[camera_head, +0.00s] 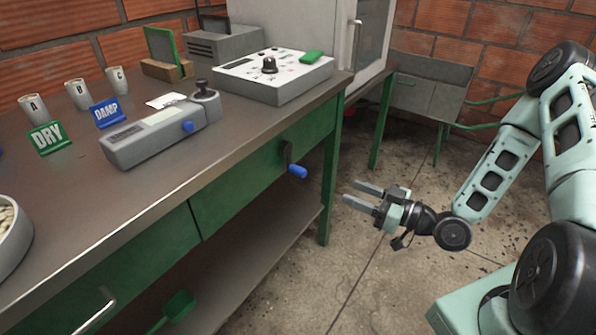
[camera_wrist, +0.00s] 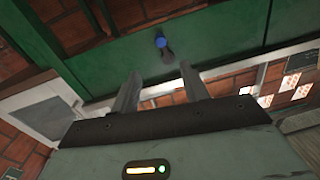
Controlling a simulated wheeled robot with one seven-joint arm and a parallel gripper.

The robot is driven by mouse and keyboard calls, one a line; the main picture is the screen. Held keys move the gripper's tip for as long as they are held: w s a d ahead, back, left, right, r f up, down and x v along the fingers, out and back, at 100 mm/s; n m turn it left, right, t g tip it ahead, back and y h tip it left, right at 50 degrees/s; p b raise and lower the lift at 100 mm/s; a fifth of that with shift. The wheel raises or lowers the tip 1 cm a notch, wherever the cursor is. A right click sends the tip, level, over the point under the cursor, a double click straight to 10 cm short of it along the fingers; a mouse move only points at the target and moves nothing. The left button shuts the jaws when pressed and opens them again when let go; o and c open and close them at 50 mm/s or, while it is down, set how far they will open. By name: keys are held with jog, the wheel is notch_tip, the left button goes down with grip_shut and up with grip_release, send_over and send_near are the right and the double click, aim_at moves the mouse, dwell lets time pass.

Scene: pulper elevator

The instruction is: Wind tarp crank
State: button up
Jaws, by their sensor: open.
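A crank with a blue handle (camera_head: 297,171) and a dark arm sticks out from the green front of the workbench, near its right end. The crank's blue knob (camera_wrist: 160,42) also shows in the wrist view, above and between my fingertips. My gripper (camera_head: 357,193) is open and empty, to the right of the crank and a little lower in the head view, with a gap between them. In the wrist view my two fingers (camera_wrist: 159,82) point toward the crank without touching it. No tarp can be made out in either view.
The metal-topped workbench (camera_head: 120,218) carries a grey meter (camera_head: 160,138), a white control box (camera_head: 282,88), labelled cups and small signs. A lower shelf (camera_head: 262,262) runs under it. A grey wheelbarrow-like bin (camera_head: 428,90) stands by the brick wall. The concrete floor beside the bench is clear.

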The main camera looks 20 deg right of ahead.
aim_at(305, 174)
jog(key=x, duration=1.6)
jog(key=shift+w+a, duration=0.1)
jog(key=shift+a, duration=0.1)
jog(key=shift+b, duration=0.3)
grip_shut()
